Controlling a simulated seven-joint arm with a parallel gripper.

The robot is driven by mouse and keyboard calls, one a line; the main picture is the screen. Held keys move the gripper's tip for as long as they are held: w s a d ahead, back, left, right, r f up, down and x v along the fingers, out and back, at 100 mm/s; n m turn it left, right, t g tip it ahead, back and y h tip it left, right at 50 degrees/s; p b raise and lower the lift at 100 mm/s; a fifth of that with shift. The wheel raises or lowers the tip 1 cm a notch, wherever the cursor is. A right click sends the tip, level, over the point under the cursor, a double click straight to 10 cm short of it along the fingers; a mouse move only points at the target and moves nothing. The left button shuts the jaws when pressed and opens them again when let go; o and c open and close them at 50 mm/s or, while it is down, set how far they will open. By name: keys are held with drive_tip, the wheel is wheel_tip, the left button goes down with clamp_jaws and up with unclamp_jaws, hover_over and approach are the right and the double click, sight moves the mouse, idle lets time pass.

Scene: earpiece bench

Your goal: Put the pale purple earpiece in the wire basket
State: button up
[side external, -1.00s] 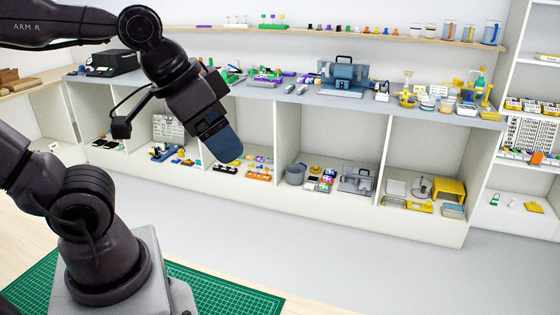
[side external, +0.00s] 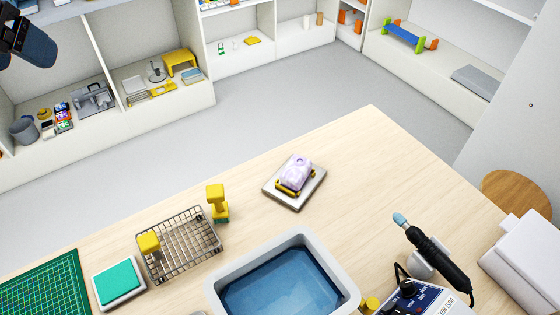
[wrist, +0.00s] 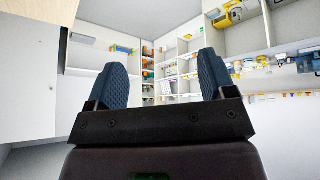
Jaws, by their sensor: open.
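The pale purple earpiece (side external: 297,171) rests on a dark and yellow holder (side external: 289,190) on a small grey plate (side external: 307,195), toward the far side of the bench. The wire basket (side external: 187,257) stands to its left, nearer the front, with yellow grips at its ends; I see no earpiece in it. My gripper (side external: 30,45) shows only in part at the top left corner, far from both. In the wrist view my gripper (wrist: 158,85) has its two blue fingers wide apart with nothing between them. The earpiece and basket are outside the wrist view.
A grey tub (side external: 345,285) of blue liquid stands right of the basket. A teal pad (side external: 119,280) and green mat (side external: 45,290) lie to the left. A rotary tool (side external: 435,255) and its control box (side external: 420,300) are at right. Bare wood surrounds the plate.

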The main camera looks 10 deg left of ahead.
drive_tip(key=w+d+f, duration=0.5)
drive_tip(key=w+d, duration=0.1)
drive_tip(key=d, duration=0.1)
drive_tip(key=m+t+h, duration=0.2)
drive_tip(key=m, duration=0.3)
approach(292, 174)
drive_tip(key=x, duration=0.2)
drive_tip(key=shift+w+f+h, duration=0.3)
drive_tip(key=shift+w+f, duration=0.15)
drive_tip(key=shift+f, duration=0.15)
drive_tip(key=shift+x, duration=3.05)
drive_tip(key=shift+r, duration=0.1)
drive_tip(key=shift+c, duration=0.2)
drive_tip(key=c, duration=1.1)
